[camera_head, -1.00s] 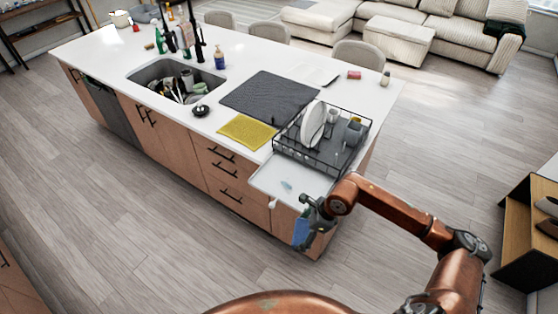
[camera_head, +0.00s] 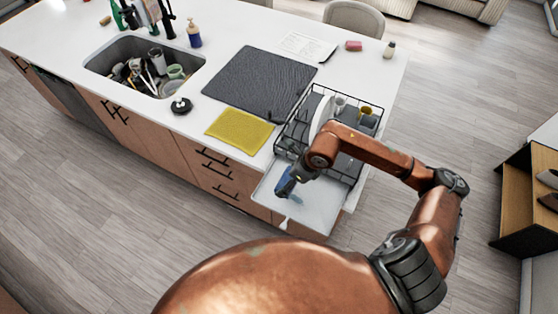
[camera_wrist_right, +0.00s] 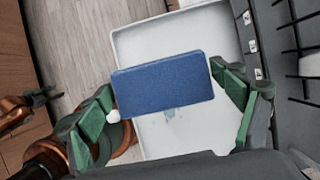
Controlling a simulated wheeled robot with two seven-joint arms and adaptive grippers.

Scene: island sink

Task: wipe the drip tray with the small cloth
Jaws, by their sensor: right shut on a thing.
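The small cloth (camera_wrist_right: 163,85) is a blue folded pad. It is held between the green-padded fingers of my right gripper (camera_wrist_right: 160,80) in the wrist view. In the head view my right gripper (camera_head: 291,178) and the blue cloth (camera_head: 284,186) are over the left part of the white drip tray (camera_head: 322,208). I cannot tell whether the cloth touches the tray. A pale blue wet patch (camera_wrist_right: 172,112) lies on the tray close to the cloth. My left gripper (camera_wrist_right: 38,99) shows small at the left of the wrist view, its jaws unclear; it is not in the head view.
A black wire dish rack (camera_head: 292,133) with a white plate stands directly behind the tray. A yellow cloth (camera_head: 240,131) and a dark mat (camera_head: 262,82) lie to its left. The sink (camera_head: 100,62) is full of dishes. The tray juts toward the counter's front edge.

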